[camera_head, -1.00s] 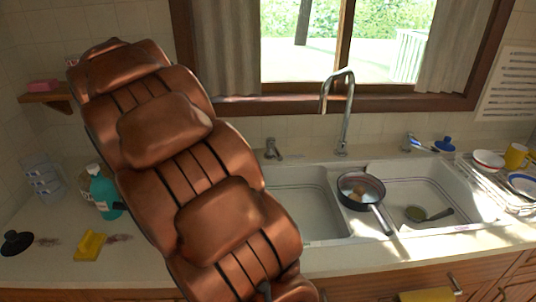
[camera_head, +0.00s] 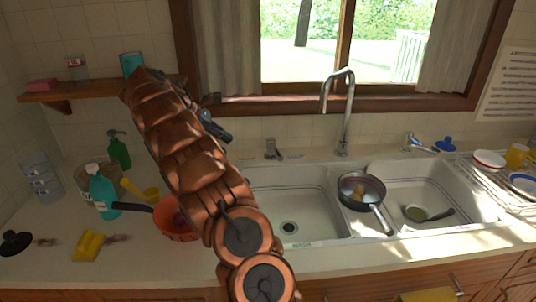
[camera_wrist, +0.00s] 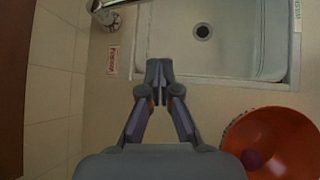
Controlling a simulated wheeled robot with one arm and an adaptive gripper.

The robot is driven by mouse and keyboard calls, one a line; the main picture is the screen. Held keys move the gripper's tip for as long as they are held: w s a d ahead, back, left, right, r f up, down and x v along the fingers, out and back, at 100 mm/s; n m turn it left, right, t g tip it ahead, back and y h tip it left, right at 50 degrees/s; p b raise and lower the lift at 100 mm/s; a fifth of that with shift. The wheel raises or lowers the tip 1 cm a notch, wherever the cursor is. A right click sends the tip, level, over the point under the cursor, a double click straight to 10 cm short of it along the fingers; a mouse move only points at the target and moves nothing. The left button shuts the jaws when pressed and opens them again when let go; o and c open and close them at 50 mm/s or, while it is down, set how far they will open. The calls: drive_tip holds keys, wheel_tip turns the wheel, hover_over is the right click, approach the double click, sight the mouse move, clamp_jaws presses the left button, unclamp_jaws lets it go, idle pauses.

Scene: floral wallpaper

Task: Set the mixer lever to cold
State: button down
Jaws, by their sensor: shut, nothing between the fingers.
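A metal mixer lever (camera_head: 272,149) stands on the counter behind the left sink basin, left of the tall curved spout (camera_head: 345,115). Its metal body (camera_wrist: 105,12) shows at the top left of the wrist view, partly cut off, with a small red-and-white label (camera_wrist: 112,60) beside it. I cannot tell its setting. My gripper (camera_head: 228,134) is to the left of the lever in the head view, partly behind my arm. In the wrist view my gripper (camera_wrist: 158,72) is shut and empty, its fingertips over the counter near the basin edge, apart from the lever.
An orange bowl (camera_wrist: 275,135) stands near my gripper and is partly behind my arm in the head view. A pan (camera_head: 362,187) rests on the divider between the basins. Bottles and a shelf (camera_head: 95,90) are at the left. A second metal fitting (camera_head: 408,140) is at the right.

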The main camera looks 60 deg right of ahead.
sight(275, 149)
drive_tip(key=s+d+f+p, duration=0.1)
drive_tip(key=s+d+f, duration=0.2)
drive_tip(key=d+f, duration=0.3)
drive_tip(key=s+d+f+n+p, duration=0.1)
drive_tip(key=s+d+f, duration=0.2)
drive_tip(key=d+f, duration=0.3)
drive_tip(key=shift+s+d+g+p, duration=0.25)
drive_tip(key=shift+d+g+p, duration=0.1)
drive_tip(key=shift+d, duration=1.05)
drive_tip(key=shift+s+d+r+n, duration=0.15)
drive_tip(key=shift+n, duration=0.15)
